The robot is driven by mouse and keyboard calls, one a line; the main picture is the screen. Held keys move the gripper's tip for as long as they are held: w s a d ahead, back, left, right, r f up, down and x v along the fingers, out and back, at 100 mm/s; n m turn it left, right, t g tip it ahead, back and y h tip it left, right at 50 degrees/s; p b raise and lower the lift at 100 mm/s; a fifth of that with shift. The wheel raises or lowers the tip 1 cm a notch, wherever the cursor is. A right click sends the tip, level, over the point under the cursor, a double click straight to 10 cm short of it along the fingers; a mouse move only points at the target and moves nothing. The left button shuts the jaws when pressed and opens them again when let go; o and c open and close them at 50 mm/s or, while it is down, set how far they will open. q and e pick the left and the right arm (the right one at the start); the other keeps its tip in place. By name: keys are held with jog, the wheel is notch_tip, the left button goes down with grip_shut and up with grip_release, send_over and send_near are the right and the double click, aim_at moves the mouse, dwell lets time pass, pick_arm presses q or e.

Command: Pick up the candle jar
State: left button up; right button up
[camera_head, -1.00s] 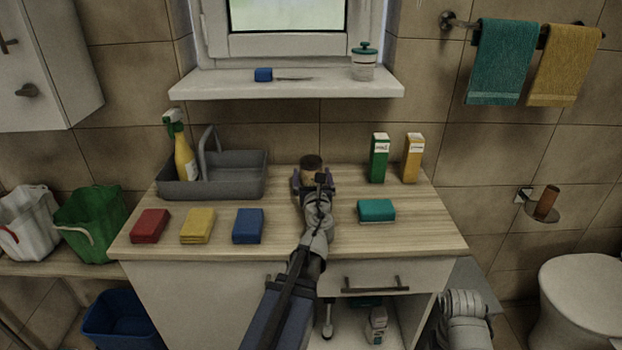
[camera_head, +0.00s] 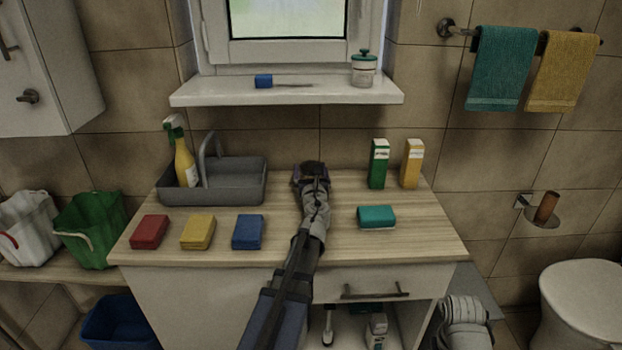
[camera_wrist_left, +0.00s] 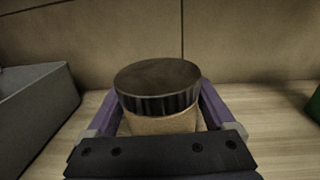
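The candle jar has a dark ribbed lid and a tan body; it fills the middle of the left wrist view (camera_wrist_left: 158,88). In the head view its dark top (camera_head: 312,167) shows at the back of the counter, mostly hidden behind my left gripper (camera_head: 311,174). The gripper's purple fingers (camera_wrist_left: 160,108) lie on either side of the jar's body, below the lid. They look open, with narrow gaps beside the jar. The jar stands upright on the counter.
A grey caddy (camera_head: 230,192) with a spray bottle (camera_head: 184,163) stands left of the jar. Green (camera_head: 378,165) and yellow (camera_head: 411,165) cartons stand to its right. Red, yellow, blue and teal (camera_head: 376,217) blocks lie nearer the front. A windowsill (camera_head: 290,93) overhangs behind.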

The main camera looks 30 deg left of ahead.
pick_arm(q)
jog(key=c, duration=1.1)
